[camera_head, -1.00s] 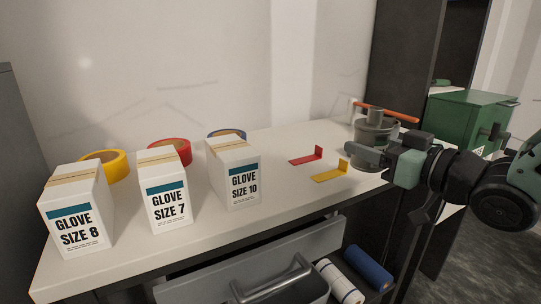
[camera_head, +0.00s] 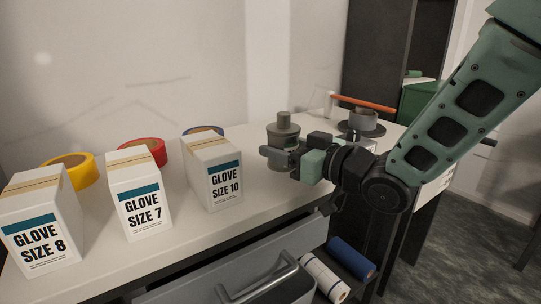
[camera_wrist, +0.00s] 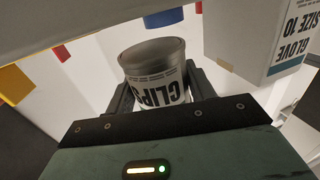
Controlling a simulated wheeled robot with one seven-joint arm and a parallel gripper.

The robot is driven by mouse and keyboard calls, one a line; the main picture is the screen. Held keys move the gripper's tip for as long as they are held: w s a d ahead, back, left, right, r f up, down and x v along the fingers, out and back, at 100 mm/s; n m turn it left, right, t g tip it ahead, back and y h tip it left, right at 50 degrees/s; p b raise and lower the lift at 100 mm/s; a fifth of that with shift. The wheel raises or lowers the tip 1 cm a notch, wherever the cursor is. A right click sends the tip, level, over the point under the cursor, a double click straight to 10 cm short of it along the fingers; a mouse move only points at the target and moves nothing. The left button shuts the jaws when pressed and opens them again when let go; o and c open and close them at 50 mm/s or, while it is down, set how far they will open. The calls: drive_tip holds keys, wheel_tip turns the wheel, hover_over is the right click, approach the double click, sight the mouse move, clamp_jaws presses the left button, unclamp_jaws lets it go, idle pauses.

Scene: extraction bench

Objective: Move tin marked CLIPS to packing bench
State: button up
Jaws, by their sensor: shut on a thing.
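The grey tin marked CLIPS (camera_head: 284,131) has a round knob on its lid and stands upright at the middle of the white bench in the head view. My gripper (camera_head: 285,153) is shut around its sides. In the wrist view the tin (camera_wrist: 153,58) sits between both fingers of my gripper (camera_wrist: 160,88), its CLIPS label upside down in the picture. I cannot tell for sure whether its base is clear of the bench. No separate packing bench can be made out.
Glove boxes size 8 (camera_head: 43,225), size 7 (camera_head: 140,195) and size 10 (camera_head: 213,173) stand left of the tin, with tape rolls behind. An orange-handled grey device (camera_head: 362,120) is at the right. A drawer (camera_head: 235,262) is open below. A green box (camera_head: 415,100) stands behind my arm.

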drive_tip(key=shift+w+a+f, duration=1.15)
drive_tip(key=shift+a, duration=0.15)
drive_tip(key=shift+f+b, duration=0.2)
drive_tip(key=shift+b, duration=0.15)
drive_tip(key=o, duration=1.5)
